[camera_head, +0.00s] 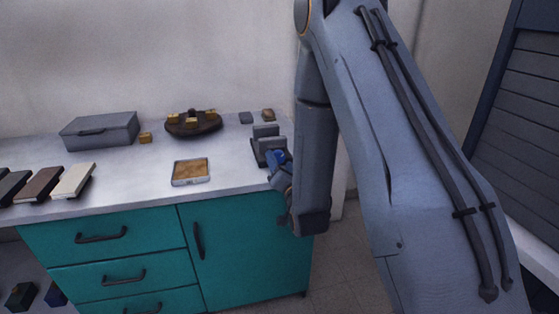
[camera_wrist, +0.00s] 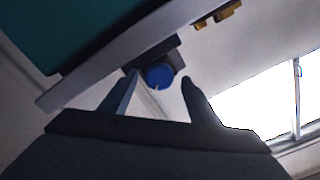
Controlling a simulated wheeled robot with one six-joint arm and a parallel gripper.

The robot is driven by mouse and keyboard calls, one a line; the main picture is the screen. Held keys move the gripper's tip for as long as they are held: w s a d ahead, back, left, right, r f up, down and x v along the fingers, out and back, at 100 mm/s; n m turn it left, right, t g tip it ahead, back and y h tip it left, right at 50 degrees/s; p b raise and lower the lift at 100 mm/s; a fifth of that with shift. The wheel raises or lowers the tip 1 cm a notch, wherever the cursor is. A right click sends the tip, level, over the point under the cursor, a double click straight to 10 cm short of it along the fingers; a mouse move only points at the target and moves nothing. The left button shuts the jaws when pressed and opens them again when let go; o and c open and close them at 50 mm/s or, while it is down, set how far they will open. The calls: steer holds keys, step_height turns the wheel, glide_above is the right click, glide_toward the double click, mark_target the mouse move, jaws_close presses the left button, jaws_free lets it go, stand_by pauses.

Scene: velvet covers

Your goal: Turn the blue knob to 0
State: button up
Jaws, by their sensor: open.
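The blue knob (camera_wrist: 159,76) shows in the wrist view as a round blue disc on a dark grey block, with a small pale mark at its lower edge. In the head view the knob (camera_head: 279,156) is a small blue patch on the front of the grey device (camera_head: 262,145) at the counter's right end, partly hidden by my arm. My gripper (camera_wrist: 155,88) is open, with one finger on each side of the knob in the wrist view. I cannot tell whether the fingers touch it. In the head view my gripper is mostly hidden at the counter's edge.
The counter (camera_head: 135,172) also holds a grey box (camera_head: 100,131), a dark round tray (camera_head: 193,127) with yellow blocks, a framed tan tile (camera_head: 190,171) and several book-like slabs (camera_head: 73,181). Teal drawers (camera_head: 105,237) with dark handles are below. The counter's middle is mostly clear.

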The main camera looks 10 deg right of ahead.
steer(key=shift+w, duration=0.95)
steer(key=shift+c, duration=0.5)
steer(key=c, duration=1)
steer(key=shift+o, duration=0.2)
steer(key=shift+n, duration=0.3)
steer(key=n, duration=0.4)
steer(key=shift+b, duration=0.4)
steer(key=shift+n+b, duration=0.3)
steer(key=shift+n, duration=2.1)
